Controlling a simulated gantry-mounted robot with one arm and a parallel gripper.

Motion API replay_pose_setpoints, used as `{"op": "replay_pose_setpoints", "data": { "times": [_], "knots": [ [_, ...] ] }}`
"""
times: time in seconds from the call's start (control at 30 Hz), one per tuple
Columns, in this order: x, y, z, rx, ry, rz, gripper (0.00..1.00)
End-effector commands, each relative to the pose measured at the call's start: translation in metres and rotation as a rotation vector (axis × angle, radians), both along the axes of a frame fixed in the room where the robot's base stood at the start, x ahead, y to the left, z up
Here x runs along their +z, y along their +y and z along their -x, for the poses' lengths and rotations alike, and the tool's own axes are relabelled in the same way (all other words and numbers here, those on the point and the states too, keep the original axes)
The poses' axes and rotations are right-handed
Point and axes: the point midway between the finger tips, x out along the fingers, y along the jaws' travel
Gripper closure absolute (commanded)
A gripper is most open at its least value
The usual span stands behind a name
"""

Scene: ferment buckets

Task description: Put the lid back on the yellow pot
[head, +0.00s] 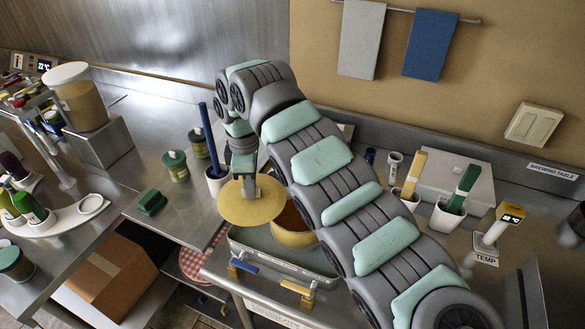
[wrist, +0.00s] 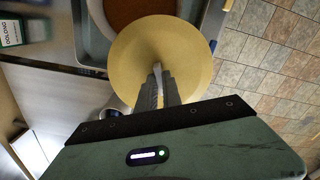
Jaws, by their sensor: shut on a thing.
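The yellow lid (head: 238,207) is held by my gripper (head: 244,190), which is shut on it from above. In the wrist view the lid (wrist: 193,52) is a round yellow disc below my gripper (wrist: 160,85), whose fingers meet at its middle; the grasped part is hidden between them. The yellow pot (head: 293,236) stands in a shallow metal tray, just right of the lid in the head view, partly behind my arm. Its open top shows brown contents (wrist: 138,10) in the wrist view. The lid is beside the opening and overlaps its edge in the picture.
The metal tray (head: 262,256) has blue and yellow handled valves at its front. A white cup (head: 216,184) with a blue stick stands behind the lid. A cardboard box (head: 108,271) is below the counter.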

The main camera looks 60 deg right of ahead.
Motion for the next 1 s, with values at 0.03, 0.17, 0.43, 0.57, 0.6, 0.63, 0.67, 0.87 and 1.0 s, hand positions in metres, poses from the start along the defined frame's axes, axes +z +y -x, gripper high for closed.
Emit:
{"op": "replay_pose_setpoints", "data": {
  "times": [0.03,0.17,0.43,0.57,0.6,0.63,0.67,0.87,1.0],
  "knots": [
    [0.007,-0.020,0.022,0.015,0.000,0.000,1.00],
    [0.013,-0.051,0.064,0.071,0.000,0.000,1.00],
    [0.017,-0.074,0.099,0.126,0.002,-0.001,1.00],
    [0.013,-0.074,0.099,0.128,0.002,-0.002,1.00],
    [0.012,-0.074,0.099,0.128,0.002,-0.002,1.00],
    [0.010,-0.074,0.099,0.128,0.004,-0.002,1.00],
    [0.008,-0.074,0.100,0.128,0.004,-0.003,1.00],
    [-0.008,-0.074,0.100,0.126,0.004,-0.003,1.00],
    [-0.022,-0.074,0.100,0.126,0.004,-0.003,1.00]
  ]
}}
